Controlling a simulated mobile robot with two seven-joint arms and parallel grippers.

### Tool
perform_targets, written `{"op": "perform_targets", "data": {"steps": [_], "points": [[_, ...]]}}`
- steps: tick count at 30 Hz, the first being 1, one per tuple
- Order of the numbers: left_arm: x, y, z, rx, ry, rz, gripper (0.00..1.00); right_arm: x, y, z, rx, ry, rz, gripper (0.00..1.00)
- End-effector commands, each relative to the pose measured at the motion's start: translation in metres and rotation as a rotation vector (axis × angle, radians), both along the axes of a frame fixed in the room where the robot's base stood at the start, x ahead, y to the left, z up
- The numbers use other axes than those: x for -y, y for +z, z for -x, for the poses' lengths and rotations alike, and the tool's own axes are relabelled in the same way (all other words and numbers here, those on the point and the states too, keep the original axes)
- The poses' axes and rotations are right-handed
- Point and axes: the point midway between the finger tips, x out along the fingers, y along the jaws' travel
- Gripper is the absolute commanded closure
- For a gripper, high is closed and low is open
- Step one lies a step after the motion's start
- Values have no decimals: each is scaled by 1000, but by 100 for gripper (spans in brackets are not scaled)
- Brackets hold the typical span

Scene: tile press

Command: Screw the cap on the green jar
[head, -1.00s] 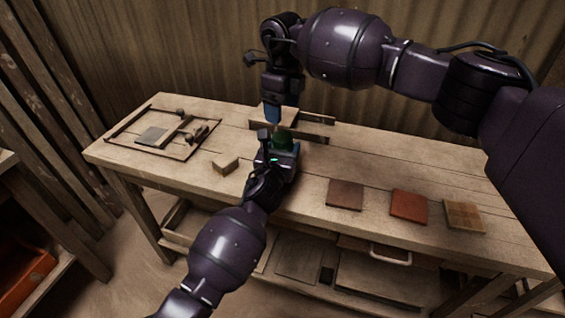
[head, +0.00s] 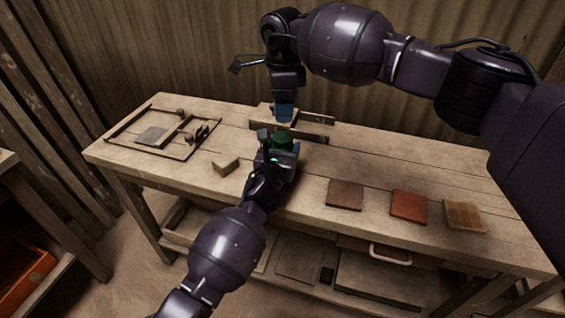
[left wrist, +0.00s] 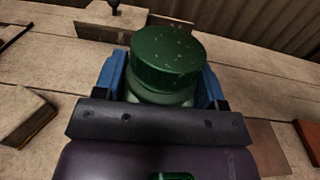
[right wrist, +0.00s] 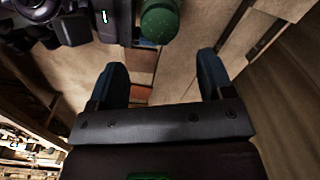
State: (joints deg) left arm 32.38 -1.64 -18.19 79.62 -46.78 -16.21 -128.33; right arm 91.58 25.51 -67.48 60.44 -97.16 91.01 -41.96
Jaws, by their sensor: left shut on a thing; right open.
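The green jar (left wrist: 160,97) stands upright on the bench, seen in the left wrist view with the dark green cap (left wrist: 168,55) sitting on its mouth. How tightly the cap sits cannot be told. My left gripper (left wrist: 165,90) is shut on the jar, a blue finger on each side below the cap. In the head view the cap (head: 282,138) shows above my left gripper (head: 280,152), which hides most of the jar. My right gripper (head: 284,114) is open and empty, behind and above the cap. The right wrist view shows the cap (right wrist: 160,20) beyond its open fingers (right wrist: 163,85).
A wooden block (head: 226,166) lies left of the jar. A wooden frame (head: 117,126) lies at the bench's left end. A brown tile (head: 344,195), a red tile (head: 409,206) and a tan tile (head: 465,216) lie to the right. A wooden fixture (head: 318,131) stands behind the jar.

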Motion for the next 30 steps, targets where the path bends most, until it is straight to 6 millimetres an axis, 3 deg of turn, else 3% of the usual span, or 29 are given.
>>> {"op": "perform_targets", "data": {"steps": [5,18,30], "points": [[0,0,0,1,0,0,100,0,-12,0,-3,-2,0,26],[0,0,0,1,0,0,100,0,-68,0,-1,-3,0,26],[0,0,0,1,0,0,100,0,-80,0,0,-2,0,26]]}}
